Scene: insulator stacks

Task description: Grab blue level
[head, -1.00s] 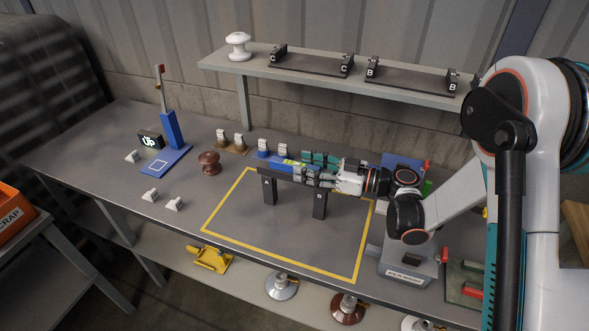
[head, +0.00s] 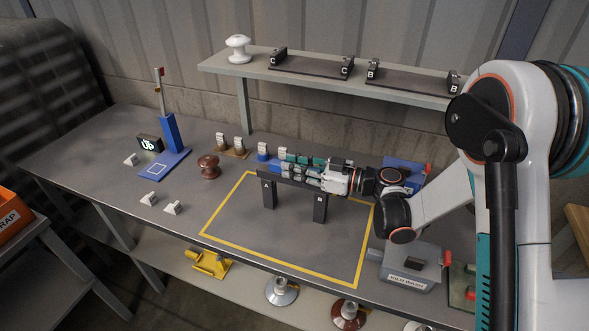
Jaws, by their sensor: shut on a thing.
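My gripper (head: 298,168) reaches left from the arm, low over the back of the black two-post stand (head: 267,194) marked A and B. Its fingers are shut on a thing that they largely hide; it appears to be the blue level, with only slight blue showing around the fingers. Its outline and tilt cannot be made out. A small blue base with a pale clip (head: 263,149) stands just left of the fingertips, and a teal part shows just behind them.
A yellow outline (head: 280,267) surrounds the stand. A brown insulator (head: 208,167) and a blue upright gauge (head: 171,135) stand left. A shelf (head: 340,80) with black cradles runs above the back. A grey block (head: 408,272) is at front right.

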